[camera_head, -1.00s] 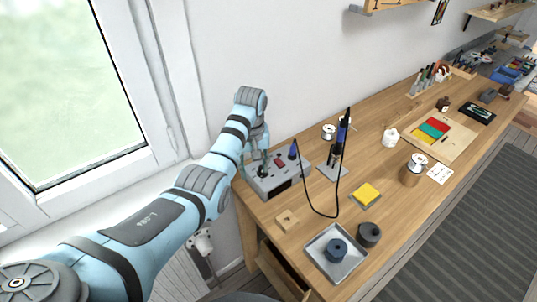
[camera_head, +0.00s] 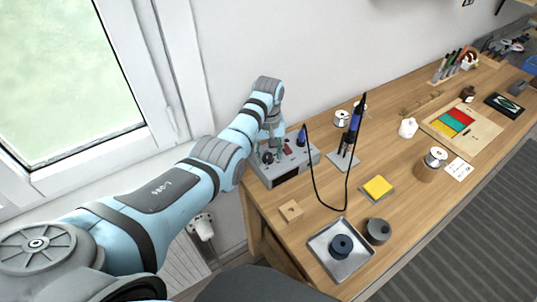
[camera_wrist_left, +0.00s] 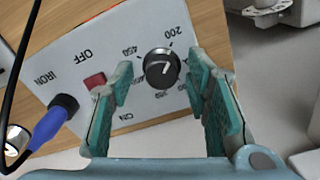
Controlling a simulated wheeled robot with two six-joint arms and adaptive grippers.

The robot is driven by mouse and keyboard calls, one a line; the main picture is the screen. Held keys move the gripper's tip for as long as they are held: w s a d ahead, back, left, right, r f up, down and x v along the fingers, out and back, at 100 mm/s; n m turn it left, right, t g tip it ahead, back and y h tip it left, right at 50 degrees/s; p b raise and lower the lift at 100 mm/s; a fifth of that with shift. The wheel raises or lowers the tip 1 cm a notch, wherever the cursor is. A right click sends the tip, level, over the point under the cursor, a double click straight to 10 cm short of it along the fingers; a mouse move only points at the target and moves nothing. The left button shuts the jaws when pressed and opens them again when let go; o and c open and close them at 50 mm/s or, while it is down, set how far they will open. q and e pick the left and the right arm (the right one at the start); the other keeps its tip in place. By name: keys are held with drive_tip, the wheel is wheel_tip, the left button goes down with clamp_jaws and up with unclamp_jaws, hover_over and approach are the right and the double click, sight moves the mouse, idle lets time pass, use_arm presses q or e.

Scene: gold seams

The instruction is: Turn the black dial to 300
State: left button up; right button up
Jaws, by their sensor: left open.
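The black dial (camera_wrist_left: 162,67) sits on the light grey soldering station (camera_head: 282,168). In the left wrist view its white pointer line shows, and the printed numbers 200 and 450 can be read around it; the lower numbers are partly hidden. My left gripper (camera_wrist_left: 158,88) is open, its green-padded fingers on either side of the dial and apart from it. In the head view the left gripper (camera_head: 268,150) is over the left part of the station. A red switch (camera_wrist_left: 95,81) and a blue iron plug (camera_wrist_left: 52,118) are beside the dial. My right gripper is not in view.
A yellow sponge (camera_head: 377,187), a wooden block (camera_head: 291,210) and a metal tray (camera_head: 341,250) are in front. The wall is close behind.

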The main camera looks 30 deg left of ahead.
use_arm(q)
drive_tip(key=shift+s+r, duration=0.1)
drive_tip(key=shift+s, duration=0.1)
drive_tip(key=shift+c, duration=0.7)
clamp_jaws()
